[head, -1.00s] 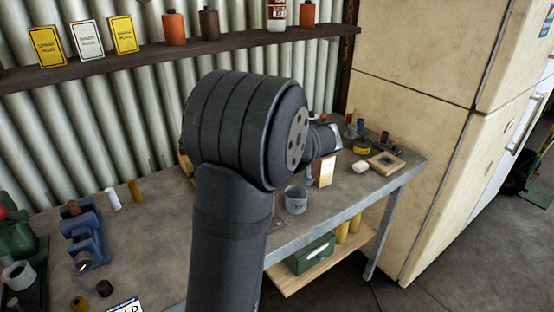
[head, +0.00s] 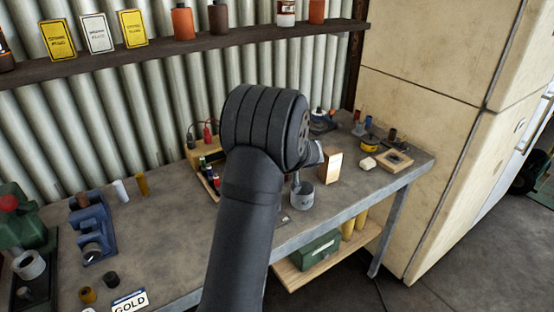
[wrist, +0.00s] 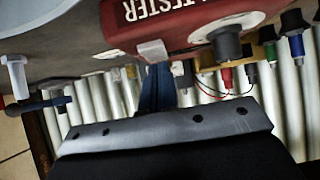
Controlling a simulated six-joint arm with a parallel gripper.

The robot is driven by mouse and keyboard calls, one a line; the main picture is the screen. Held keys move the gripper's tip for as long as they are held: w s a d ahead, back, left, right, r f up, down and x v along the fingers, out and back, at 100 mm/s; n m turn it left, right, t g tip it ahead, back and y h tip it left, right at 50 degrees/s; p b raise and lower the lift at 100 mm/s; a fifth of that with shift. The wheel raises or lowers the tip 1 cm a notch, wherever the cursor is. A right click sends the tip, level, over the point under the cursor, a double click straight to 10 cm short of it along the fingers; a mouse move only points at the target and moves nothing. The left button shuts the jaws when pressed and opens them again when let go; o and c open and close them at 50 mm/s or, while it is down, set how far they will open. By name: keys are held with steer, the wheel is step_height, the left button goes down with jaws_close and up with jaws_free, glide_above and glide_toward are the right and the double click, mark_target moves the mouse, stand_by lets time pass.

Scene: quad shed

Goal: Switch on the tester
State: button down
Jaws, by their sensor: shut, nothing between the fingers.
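The red tester (wrist: 185,22) shows upside down at the top of the wrist view, with white lettering and a dark round knob (wrist: 228,45) on a pale dial. My gripper (wrist: 153,62) is shut and empty, its fingers rising from the dark plate to a pale grey tip at the tester's edge. I cannot tell whether the tip touches the tester. In the head view my arm hides the tester and most of the gripper.
A wooden box (head: 207,152) with red and black leads stands behind my arm, near a tray of coloured pieces.

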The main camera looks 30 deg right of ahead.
steer(key=shift+w+f, duration=0.2)
steer(key=shift+f, duration=0.15)
steer(key=shift+r, duration=0.1)
steer(key=shift+w+r, duration=0.2)
steer(key=shift+w, duration=0.55)
